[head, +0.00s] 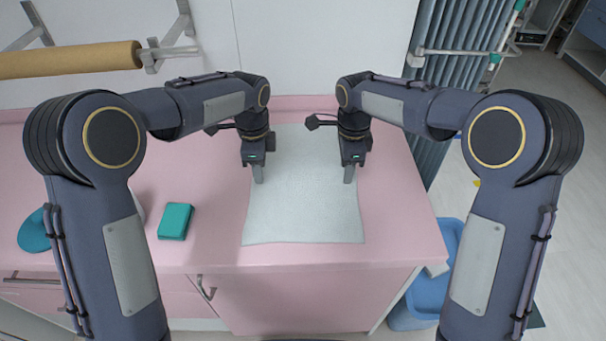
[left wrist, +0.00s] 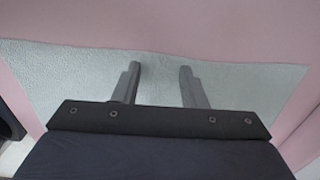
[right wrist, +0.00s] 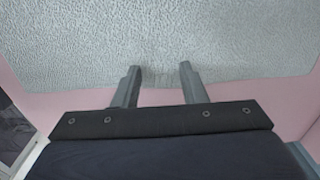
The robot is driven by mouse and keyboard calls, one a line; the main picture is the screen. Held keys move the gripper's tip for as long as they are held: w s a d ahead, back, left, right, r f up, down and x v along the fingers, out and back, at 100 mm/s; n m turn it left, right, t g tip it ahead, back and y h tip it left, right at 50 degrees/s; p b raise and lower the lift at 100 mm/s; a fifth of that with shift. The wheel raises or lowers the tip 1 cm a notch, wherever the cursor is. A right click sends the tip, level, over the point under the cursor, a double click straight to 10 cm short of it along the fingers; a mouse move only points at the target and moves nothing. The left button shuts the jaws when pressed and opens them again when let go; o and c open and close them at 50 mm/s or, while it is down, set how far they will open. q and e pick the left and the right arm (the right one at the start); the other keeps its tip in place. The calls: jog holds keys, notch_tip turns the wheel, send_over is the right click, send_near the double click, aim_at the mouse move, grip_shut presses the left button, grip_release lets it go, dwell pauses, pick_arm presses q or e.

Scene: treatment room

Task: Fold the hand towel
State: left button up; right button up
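The hand towel (head: 304,215) is pale grey-white and lies spread on the pink counter, its near edge close to the counter's front. My left gripper (head: 258,175) points down at the towel's left side, and my right gripper (head: 349,174) points down near its right side. In the left wrist view, two fingers (left wrist: 160,68) stand apart with towel (left wrist: 245,80) between and around them. In the right wrist view, the fingers (right wrist: 160,68) are also apart, at the towel's edge (right wrist: 230,60). Whether the fingertips touch the cloth is unclear. The towel's far part is partly hidden by my arms.
A teal box (head: 175,221) lies on the pink counter (head: 215,225) left of the towel. A round teal item (head: 32,230) is further left, partly hidden. A paper roll (head: 70,60) hangs on the wall. A blue bin (head: 425,290) stands on the floor at the right.

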pick_arm(q)
jog(key=shift+f, duration=0.1)
grip_shut()
pick_arm(e)
grip_shut()
